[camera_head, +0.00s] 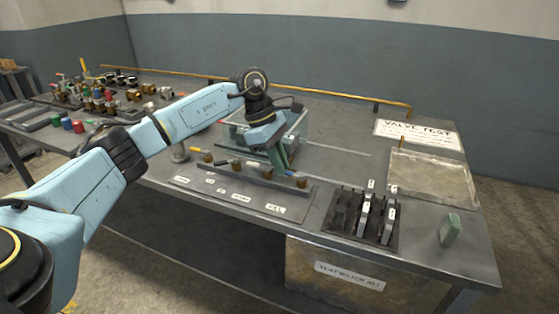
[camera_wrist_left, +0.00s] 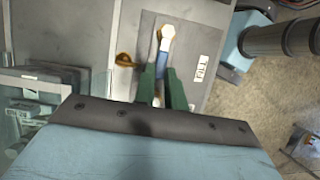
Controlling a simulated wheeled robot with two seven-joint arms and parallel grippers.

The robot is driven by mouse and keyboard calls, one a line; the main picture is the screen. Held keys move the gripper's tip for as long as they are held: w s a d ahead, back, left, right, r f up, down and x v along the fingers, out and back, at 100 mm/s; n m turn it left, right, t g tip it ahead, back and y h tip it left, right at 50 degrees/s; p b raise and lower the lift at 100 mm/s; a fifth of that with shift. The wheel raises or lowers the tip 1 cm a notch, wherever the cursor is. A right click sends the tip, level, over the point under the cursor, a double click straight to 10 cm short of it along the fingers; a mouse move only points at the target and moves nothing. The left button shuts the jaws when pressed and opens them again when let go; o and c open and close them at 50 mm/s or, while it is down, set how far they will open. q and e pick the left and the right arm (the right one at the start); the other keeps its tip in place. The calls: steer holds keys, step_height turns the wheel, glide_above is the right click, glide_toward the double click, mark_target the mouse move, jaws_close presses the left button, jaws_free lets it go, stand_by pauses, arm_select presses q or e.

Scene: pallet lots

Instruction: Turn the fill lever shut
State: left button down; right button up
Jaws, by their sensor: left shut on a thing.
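The fill lever (camera_wrist_left: 163,62), a slim blue handle with a pale end, lies between the two green fingers of my left gripper (camera_wrist_left: 162,78) in the left wrist view. The gripper is shut on it. The FILL label (camera_wrist_left: 202,68) is on the plate just to the right of the lever. In the head view my left gripper (camera_head: 284,163) points down at the right part of the valve row, above the FILL label (camera_head: 276,209). The fingers and arm mostly hide the lever there. My right gripper is not in view.
Other valves with brass fittings (camera_head: 207,157) run left along the manifold. A glass-walled tank (camera_head: 238,126) stands close behind my gripper. A black rack with grey plates (camera_head: 362,217) and a green block (camera_head: 450,230) are to the right. A VALVE TEST sign (camera_head: 418,134) lies at the back.

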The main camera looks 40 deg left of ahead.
arm_select(q)
steer(key=c, duration=1.5)
jaws_free()
steer(key=shift+o, duration=0.2)
steer(key=p+v, duration=0.5)
steer(key=v, duration=0.2)
steer(key=shift+r, duration=0.1)
steer(key=shift+a+r, duration=0.2)
steer(key=shift+r, duration=0.25)
